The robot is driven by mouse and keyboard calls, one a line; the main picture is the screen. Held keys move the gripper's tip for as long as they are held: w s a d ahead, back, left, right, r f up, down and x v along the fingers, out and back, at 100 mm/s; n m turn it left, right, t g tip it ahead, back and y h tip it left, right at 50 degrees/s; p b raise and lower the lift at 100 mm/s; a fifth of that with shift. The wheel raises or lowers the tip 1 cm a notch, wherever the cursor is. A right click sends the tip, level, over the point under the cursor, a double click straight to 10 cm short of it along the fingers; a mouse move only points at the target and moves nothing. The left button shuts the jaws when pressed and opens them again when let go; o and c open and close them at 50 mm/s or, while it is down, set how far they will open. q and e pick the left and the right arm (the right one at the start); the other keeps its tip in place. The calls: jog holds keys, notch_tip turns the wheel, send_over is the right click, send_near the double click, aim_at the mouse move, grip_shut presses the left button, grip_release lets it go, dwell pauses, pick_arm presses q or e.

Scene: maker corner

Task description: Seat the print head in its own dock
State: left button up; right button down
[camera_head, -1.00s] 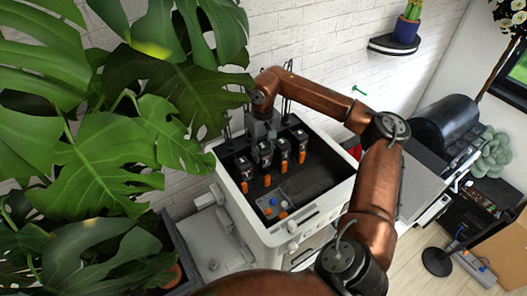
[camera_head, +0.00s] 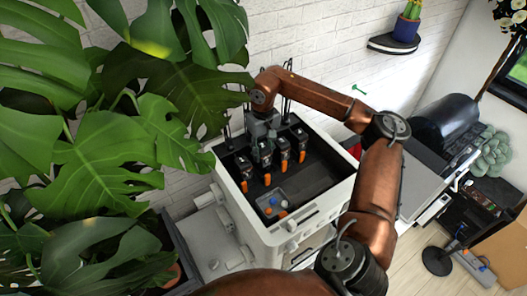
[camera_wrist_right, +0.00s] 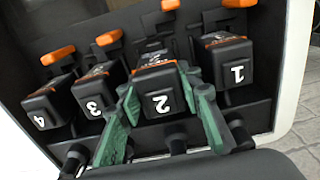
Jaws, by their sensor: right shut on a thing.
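My right gripper (camera_head: 264,150) reaches down into the white printer (camera_head: 240,205) from behind. In the wrist view its green fingers (camera_wrist_right: 164,108) are shut on the black print head marked 2 (camera_wrist_right: 160,82), one finger on each side. Print head 2 stands in a row between heads 3 (camera_wrist_right: 95,92) and 1 (camera_wrist_right: 230,65), with head 4 (camera_wrist_right: 48,103) at the left end. Each head has an orange tab. The lower end of head 2 and its dock are hidden, so I cannot tell how deep it sits. My left gripper is out of view.
The bay's right side (camera_head: 325,165) is dark and bare. Large plant leaves (camera_head: 110,150) crowd the left. A white brick wall (camera_head: 320,50) stands behind.

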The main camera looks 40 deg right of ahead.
jog(key=shift+f+b, duration=0.6)
jog(key=shift+f, duration=0.35)
dwell(0.6)
jog(key=c, duration=1.3)
grip_release()
notch_tip(320, 180, up, 12)
